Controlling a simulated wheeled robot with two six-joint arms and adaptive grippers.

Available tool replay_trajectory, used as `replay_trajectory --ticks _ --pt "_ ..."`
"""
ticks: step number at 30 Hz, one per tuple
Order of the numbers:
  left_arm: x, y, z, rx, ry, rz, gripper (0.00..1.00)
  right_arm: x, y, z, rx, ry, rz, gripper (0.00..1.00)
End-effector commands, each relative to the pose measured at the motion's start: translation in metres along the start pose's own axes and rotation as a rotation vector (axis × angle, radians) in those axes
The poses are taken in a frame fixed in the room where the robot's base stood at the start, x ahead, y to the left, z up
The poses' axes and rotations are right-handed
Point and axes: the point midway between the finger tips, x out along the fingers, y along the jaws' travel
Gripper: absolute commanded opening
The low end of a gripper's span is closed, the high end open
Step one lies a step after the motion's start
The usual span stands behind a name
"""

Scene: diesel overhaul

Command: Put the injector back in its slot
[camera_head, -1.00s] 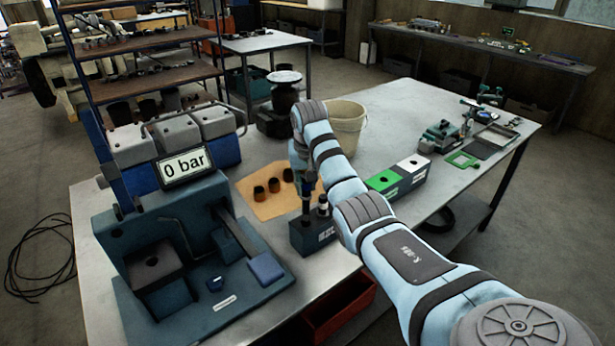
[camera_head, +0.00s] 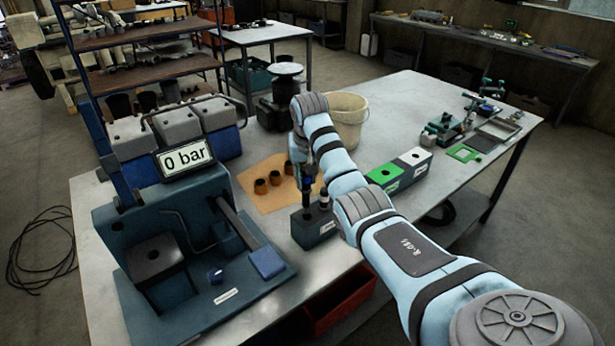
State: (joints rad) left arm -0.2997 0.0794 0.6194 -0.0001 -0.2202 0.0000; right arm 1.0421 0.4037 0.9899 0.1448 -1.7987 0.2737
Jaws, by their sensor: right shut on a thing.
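My right gripper (camera_head: 306,184) points down over the dark injector block (camera_head: 313,231) near the front edge of the table. It is shut on an injector (camera_head: 306,211), a slim dark piece upright below the fingers at the left part of the block's top. I cannot tell whether its tip is inside a slot or just above it. A second upright piece (camera_head: 324,200) stands in the block just to the right. My left gripper is out of view.
A teal test bench (camera_head: 215,290) with a "0 bar" display stands left. Several dark cups sit on a tan mat (camera_head: 258,200) behind the block. A green-topped block (camera_head: 384,175), a white-topped block (camera_head: 414,157) and a cream bucket (camera_head: 347,125) stand nearby.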

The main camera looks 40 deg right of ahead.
Motion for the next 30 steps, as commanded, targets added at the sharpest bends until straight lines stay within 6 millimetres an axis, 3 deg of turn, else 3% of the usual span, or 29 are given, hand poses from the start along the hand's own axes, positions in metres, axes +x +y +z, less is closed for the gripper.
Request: replay_trajectory --ticks 11,30 --pt "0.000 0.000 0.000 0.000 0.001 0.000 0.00 0.001 0.000 0.000 0.000 0.001 0.000 0.00" --pt "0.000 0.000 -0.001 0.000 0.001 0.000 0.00 0.022 0.000 0.006 0.000 0.001 0.000 0.00"
